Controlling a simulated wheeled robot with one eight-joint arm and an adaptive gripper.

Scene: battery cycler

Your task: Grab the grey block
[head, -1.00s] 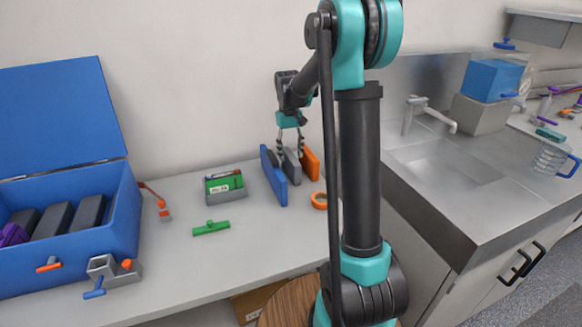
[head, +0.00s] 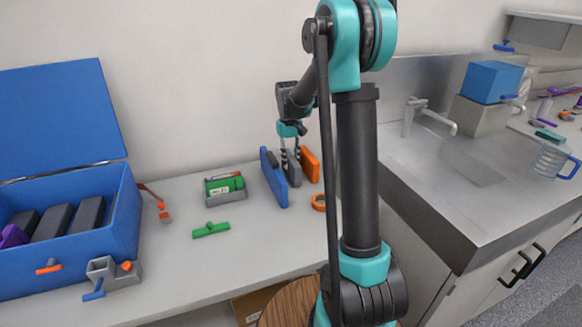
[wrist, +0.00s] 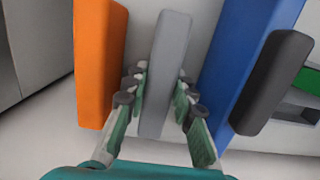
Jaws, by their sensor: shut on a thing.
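The grey block (wrist: 166,75) stands upright between an orange block and a blue block in the wrist view. In the head view the grey block (head: 293,167) is partly hidden behind the blue one. My gripper (wrist: 160,95) has one finger on each side of the grey block and is shut on it. In the head view my gripper (head: 291,155) points down over the block, which stands at counter level near the wall.
The orange block (head: 310,165) is close on the right and the blue block (head: 274,177) close on the left. The sink (head: 455,170) is right.

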